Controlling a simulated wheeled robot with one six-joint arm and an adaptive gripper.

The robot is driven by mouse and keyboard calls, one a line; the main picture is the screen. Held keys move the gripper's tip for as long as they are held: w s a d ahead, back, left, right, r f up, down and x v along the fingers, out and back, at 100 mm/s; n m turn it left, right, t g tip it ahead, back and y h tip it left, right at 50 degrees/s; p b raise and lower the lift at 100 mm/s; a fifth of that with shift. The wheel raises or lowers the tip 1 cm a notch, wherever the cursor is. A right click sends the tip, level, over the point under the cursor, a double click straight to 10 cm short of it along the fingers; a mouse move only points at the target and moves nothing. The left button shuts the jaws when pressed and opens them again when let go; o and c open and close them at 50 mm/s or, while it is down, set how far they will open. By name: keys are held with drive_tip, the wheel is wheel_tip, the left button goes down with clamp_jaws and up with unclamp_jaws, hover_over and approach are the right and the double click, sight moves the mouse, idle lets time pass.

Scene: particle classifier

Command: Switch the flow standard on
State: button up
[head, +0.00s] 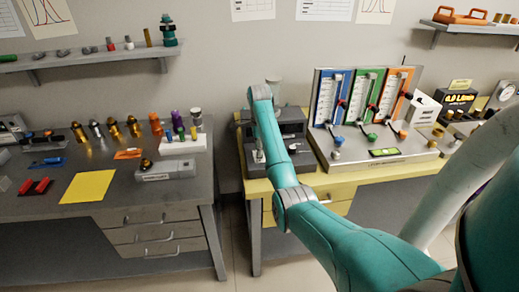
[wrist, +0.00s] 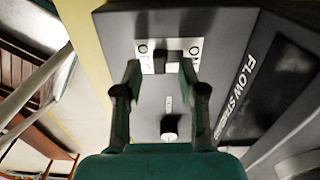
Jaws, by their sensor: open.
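The flow standard (wrist: 225,75) is a dark grey box with its name printed along it in the wrist view. A black rocker switch (wrist: 172,57) sits on a light plate with a round mark on each side. In the head view, the flow standard (head: 292,128) stands on the yellow-topped bench, partly covered by my arm.
A panel of blue, green and orange flow meters (head: 362,95) stands right of the flow standard. A grey bench (head: 120,215) with fittings and a yellow sheet (head: 88,187) is at left, across a narrow gap. Shelves hang on the wall above.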

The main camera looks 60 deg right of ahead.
drive_tip(key=shift+f, duration=0.95)
clamp_jaws()
drive_tip(key=shift+w+d, duration=0.8)
drive_tip(key=shift+d, duration=0.15)
unclamp_jaws()
